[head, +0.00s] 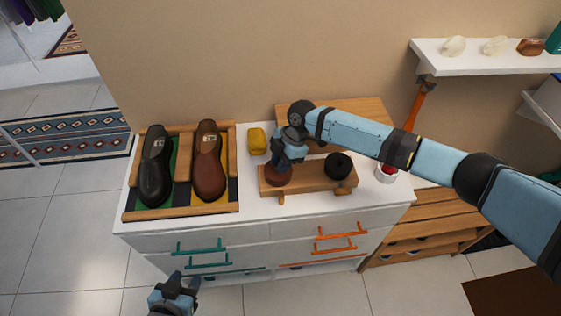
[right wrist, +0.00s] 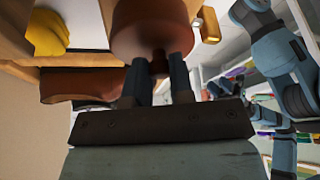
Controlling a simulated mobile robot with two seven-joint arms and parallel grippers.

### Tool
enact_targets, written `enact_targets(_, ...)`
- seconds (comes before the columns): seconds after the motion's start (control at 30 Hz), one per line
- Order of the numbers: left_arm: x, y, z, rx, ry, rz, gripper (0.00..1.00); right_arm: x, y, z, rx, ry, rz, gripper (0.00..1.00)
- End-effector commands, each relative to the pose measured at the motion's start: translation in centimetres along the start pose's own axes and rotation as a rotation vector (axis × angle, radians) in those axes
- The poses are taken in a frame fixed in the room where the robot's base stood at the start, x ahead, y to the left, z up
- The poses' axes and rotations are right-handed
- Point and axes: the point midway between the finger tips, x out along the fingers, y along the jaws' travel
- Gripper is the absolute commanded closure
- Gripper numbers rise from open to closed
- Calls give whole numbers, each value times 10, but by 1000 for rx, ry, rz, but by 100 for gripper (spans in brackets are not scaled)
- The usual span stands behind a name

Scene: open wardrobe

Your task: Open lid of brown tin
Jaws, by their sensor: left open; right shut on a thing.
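The brown tin (head: 275,178) sits at the left end of a wooden stand (head: 308,181) on the white dresser. My right gripper (head: 283,161) comes down on it from above and hides much of its top. In the right wrist view, the round reddish-brown lid (right wrist: 150,32) fills the top, and the gripper's fingers (right wrist: 158,75) are shut on its small knob (right wrist: 159,62). I cannot tell whether the lid is apart from the tin. A black tin (head: 338,165) stands at the stand's right end. My left gripper (head: 173,284) is open and empty, low in front of the dresser.
A wooden shoe tray (head: 181,213) holds a black shoe (head: 155,168) and a brown shoe (head: 208,162) on the left. A yellow object (head: 257,140) lies behind the stand. A red-and-white container (head: 386,174) stands right. The dresser's front strip (head: 300,216) is clear.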

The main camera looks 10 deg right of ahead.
Motion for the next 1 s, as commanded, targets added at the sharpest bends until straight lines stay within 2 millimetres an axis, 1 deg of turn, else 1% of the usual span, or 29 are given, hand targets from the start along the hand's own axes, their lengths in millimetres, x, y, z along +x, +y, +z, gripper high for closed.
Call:
enact_targets(0.17,1,0,1,0,0,0,57,0,1,0,5,5,-12,100)
enact_targets(0.37,5,1,7,-1,-1,2,57,-2,4,0,32,35,-77,100)
enact_targets(0.8,25,8,31,-3,0,22,57,-13,20,2,143,159,-348,100)
enact_targets(1.0,33,8,42,-1,3,22,57,-17,26,4,185,203,-448,100)
